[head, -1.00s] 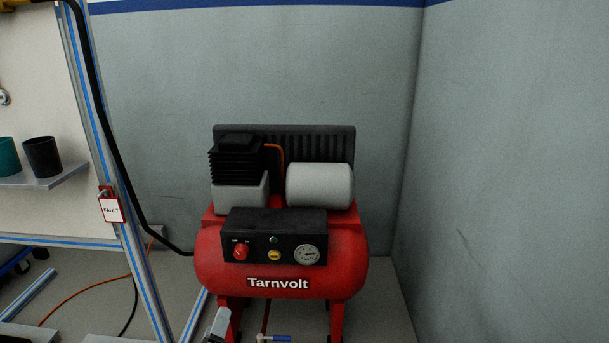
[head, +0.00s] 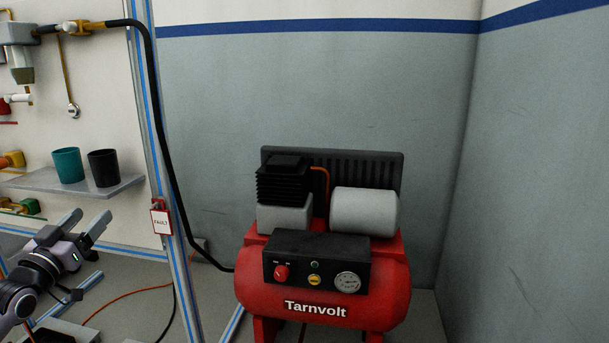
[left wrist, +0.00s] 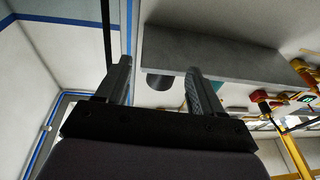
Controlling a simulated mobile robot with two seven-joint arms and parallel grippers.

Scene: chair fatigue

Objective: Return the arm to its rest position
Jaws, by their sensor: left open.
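My left gripper (head: 84,226) is at the lower left of the head view, in front of the panel and below the shelf. Its two fingers are apart with nothing between them. In the left wrist view the open fingers (left wrist: 158,82) point up toward the underside of the shelf (left wrist: 215,45). A dark cup (left wrist: 160,80) shows in part beyond the fingers there. My right gripper is not in view.
A red Tarnvolt compressor (head: 322,287) stands on the floor by the wall. A black hose (head: 160,130) runs down to it past the frame post. A shelf (head: 75,184) holds a teal cup (head: 68,165) and a black cup (head: 104,168). A FAULT tag (head: 161,220) hangs on the post.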

